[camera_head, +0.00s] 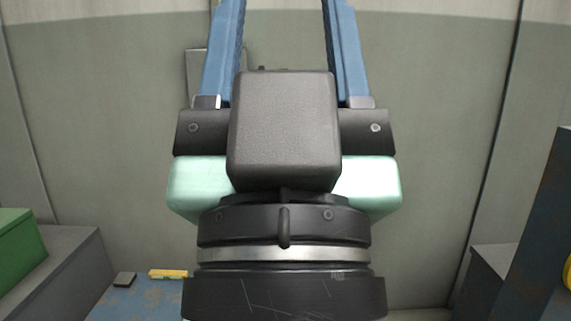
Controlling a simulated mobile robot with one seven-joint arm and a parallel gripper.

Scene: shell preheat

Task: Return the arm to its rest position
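My gripper (284,12) fills the middle of the camera_head view, seen from behind and pointing up the picture. Its two blue fingers stand well apart, with only wall visible between their shown parts. The fingertips are cut off by the top edge, so anything at the very tips is hidden. My dark wrist and the pale green gripper body hide much of what lies behind them.
A green box (20,248) rests on a grey unit (62,262) at left. A worn blue surface (135,303) at lower left bears a yellow bar (168,274) and a small dark block (125,279). A dark blue panel (535,240) stands at right. A greenish wall (440,130) closes the back.

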